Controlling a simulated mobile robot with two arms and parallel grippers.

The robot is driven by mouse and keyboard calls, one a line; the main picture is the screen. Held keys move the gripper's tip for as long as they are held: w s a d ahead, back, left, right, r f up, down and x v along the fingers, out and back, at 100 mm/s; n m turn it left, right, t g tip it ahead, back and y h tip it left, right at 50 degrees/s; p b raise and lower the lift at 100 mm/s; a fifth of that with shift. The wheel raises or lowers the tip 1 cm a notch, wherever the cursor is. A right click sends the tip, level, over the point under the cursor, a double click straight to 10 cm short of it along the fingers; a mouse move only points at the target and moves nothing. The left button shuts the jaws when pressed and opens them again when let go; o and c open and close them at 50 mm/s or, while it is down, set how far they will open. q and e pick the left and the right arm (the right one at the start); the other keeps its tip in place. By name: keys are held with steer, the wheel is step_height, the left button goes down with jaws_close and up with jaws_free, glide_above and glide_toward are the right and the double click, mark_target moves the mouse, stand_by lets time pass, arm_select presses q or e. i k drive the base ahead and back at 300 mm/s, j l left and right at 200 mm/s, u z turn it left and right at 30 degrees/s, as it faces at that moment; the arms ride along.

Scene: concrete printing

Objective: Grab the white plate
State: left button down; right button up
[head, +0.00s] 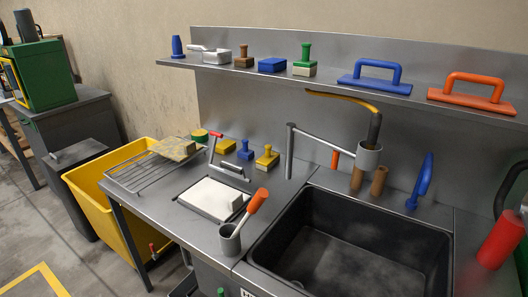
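The white plate (213,198) is a flat, pale rectangular slab. It lies on a dark-edged rectangular base on the metal counter (185,228), left of the sink. A metal lever with a red tip (214,150) stands at its back edge, and a short dark-handled bar is close behind it. Neither of my grippers shows in the head view, and nothing is holding the plate.
A grey cup with an orange-handled tool (230,238) stands just in front of the plate at right. The black sink (345,250) lies to the right. A shelf (290,78) with tools runs behind.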

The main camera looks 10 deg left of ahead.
mark_target(216, 199)
steer(key=i+j, duration=0.1)
steer(key=j, duration=0.3)
steer(key=i+j, duration=0.15)
steer(key=j, duration=0.25)
steer(key=i+j, duration=0.1)
steer(key=j, duration=0.3)
steer(key=i+j, duration=0.1)
steer(key=j, duration=0.3)
steer(key=u, duration=0.05)
